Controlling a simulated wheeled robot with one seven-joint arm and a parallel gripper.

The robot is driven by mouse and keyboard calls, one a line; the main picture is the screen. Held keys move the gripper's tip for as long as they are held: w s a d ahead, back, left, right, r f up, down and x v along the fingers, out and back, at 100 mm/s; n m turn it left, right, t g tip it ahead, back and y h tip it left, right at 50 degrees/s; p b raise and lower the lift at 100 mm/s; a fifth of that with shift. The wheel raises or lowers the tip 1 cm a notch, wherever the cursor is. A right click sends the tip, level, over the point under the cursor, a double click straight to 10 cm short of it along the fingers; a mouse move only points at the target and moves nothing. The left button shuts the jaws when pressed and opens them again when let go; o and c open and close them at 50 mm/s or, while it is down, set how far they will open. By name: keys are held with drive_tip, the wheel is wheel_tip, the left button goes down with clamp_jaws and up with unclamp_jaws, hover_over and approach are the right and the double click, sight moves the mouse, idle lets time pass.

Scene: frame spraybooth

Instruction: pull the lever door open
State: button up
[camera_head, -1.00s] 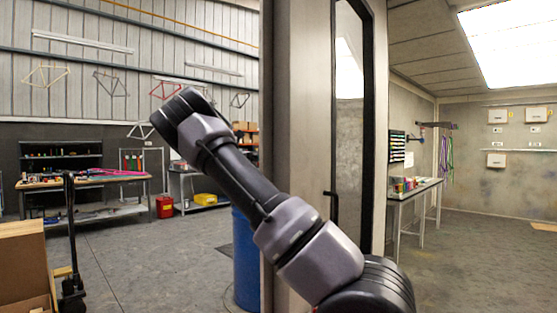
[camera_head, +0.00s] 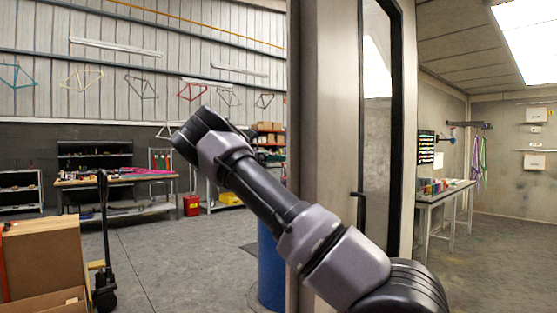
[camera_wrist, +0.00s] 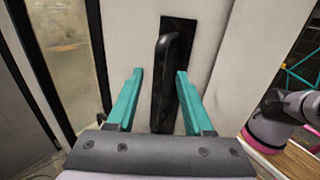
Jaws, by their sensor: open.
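The lever door (camera_head: 339,130) is a pale panel beside a tall dark-framed window in the head view. A small black handle (camera_head: 360,207) shows there. In the wrist view, a black lever (camera_wrist: 164,85) stands upright on a black backplate (camera_wrist: 183,35) on a pale door face. My gripper (camera_wrist: 159,74) has two teal fingers, open and apart. The lever shows between them in the picture. Contact and depth cannot be told. In the head view my arm crosses in front of the panel, and my fingers are hidden.
A blue drum (camera_head: 271,265) stands just left of the panel. A pallet jack (camera_head: 104,245) and cardboard boxes (camera_head: 45,262) are at the lower left. A workbench (camera_head: 115,182) stands farther back, and a side table (camera_head: 443,194) is at the right.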

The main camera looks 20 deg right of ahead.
drive_tip(key=v, duration=0.5)
drive_tip(key=shift+w+a, duration=0.2)
drive_tip(key=shift+a, duration=0.05)
